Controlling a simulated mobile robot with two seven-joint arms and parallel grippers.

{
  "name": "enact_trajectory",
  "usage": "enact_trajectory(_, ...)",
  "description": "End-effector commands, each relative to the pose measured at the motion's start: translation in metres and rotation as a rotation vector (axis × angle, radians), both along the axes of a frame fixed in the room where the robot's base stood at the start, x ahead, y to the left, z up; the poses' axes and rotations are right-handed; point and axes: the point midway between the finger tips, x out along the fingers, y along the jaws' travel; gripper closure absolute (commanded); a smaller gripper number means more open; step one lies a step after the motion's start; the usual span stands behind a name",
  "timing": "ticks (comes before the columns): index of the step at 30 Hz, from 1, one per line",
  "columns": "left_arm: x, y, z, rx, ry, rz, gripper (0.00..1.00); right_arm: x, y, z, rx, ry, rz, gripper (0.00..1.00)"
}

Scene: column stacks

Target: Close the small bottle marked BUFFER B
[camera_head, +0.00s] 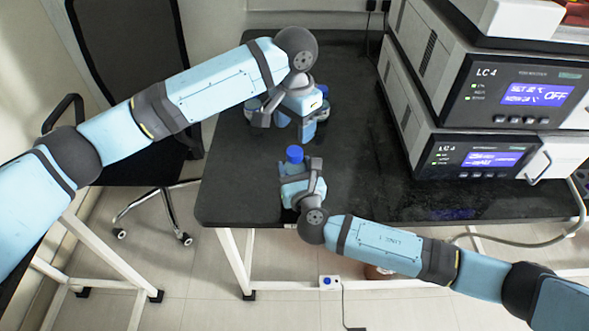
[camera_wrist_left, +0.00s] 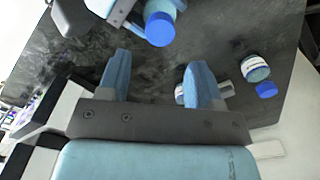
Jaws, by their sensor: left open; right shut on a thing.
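My right gripper (camera_head: 299,170) is shut on a small bottle with a blue cap (camera_head: 294,154), near the front left edge of the black bench. The cap also shows in the left wrist view (camera_wrist_left: 160,29), at the top; the bottle's label is hidden. I cannot tell how firmly the cap sits. My left gripper (camera_head: 285,120) is open and empty, behind the held bottle; its two fingers stand apart in the left wrist view (camera_wrist_left: 158,82). A labelled container (camera_wrist_left: 256,69) and a blue cap (camera_wrist_left: 266,90) show at the right there. I cannot read BUFFER B anywhere.
Two stacked LC 4 instruments (camera_head: 485,155) stand on the right of the black bench (camera_head: 365,185). Other small containers are partly hidden behind my left gripper. The bench middle is clear. A black chair (camera_head: 130,60) stands to the left.

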Motion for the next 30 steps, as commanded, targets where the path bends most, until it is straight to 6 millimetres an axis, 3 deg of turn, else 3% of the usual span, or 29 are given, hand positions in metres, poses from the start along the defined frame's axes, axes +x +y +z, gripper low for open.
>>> enact_trajectory(12,0.000,0.001,-0.060,0.001,0.001,0.000,0.41,0.000,0.000,0.000,0.000,0.000,0.000,1.00)
enact_trajectory(26,0.000,0.000,-0.072,0.000,0.000,-0.001,0.41,0.000,0.000,0.000,0.000,0.000,0.000,1.00)
enact_trajectory(30,0.000,0.000,-0.072,0.000,0.000,-0.001,0.73,0.000,0.000,0.000,0.000,0.000,0.000,1.00)
